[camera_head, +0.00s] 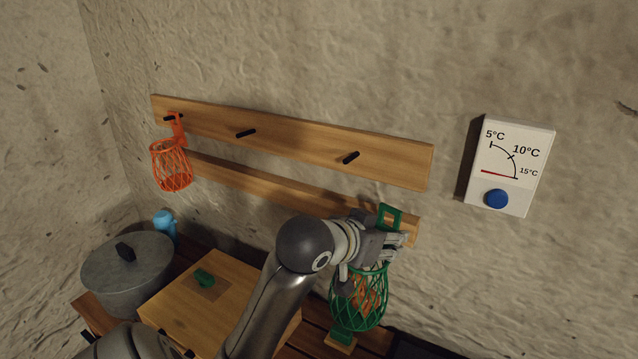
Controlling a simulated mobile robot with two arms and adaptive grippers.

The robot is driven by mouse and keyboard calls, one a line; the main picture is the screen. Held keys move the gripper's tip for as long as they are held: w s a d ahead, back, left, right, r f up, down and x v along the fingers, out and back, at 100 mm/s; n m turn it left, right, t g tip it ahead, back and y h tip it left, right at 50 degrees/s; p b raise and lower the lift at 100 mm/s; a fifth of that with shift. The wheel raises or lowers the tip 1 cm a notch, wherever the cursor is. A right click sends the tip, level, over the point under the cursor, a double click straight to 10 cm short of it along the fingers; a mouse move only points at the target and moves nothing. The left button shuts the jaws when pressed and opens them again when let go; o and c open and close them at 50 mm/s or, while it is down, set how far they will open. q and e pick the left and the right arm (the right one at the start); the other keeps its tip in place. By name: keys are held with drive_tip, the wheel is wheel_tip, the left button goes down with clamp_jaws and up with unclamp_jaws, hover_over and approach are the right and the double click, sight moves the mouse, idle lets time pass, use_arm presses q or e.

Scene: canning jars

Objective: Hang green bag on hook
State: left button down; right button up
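The green mesh bag (345,310) has brownish contents and a square green loop (390,216) at its top. My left gripper (392,246), on the arm coming from the lower left, appears shut on the bag's strap just below the loop. The bag hangs below the gripper, in front of the lower wall board. The fingers are partly hidden. Three black hooks stick out of the upper wooden board (300,141): left (172,118), middle (245,133) and right (351,157). The middle and right hooks are bare. My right gripper is not in view.
An orange mesh bag (171,168) hangs at the left hook. A lower board (250,180) runs beneath. A grey lidded pot (127,280), a blue object (164,223) and a wooden box (180,305) stand below. A thermometer panel (508,165) is on the right wall.

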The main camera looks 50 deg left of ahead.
use_arm(q)
drive_tip(key=s+a+r+g+p, duration=0.1)
drive_tip(key=s+a+r, duration=0.2)
drive_tip(key=a, duration=0.2)
drive_tip(key=s+a+r+p, duration=0.2)
drive_tip(key=a+r, duration=0.2)
drive_tip(key=a, duration=0.1)
drive_tip(key=w+a+f+b, duration=0.1)
drive_tip(key=w+a, duration=0.2)
drive_tip(key=w, duration=0.5)
drive_tip(key=shift+w, duration=0.25)
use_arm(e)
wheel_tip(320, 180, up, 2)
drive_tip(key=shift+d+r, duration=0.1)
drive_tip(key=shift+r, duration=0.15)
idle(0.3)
use_arm(q)
drive_tip(key=shift+a+f, duration=0.1)
idle(0.4)
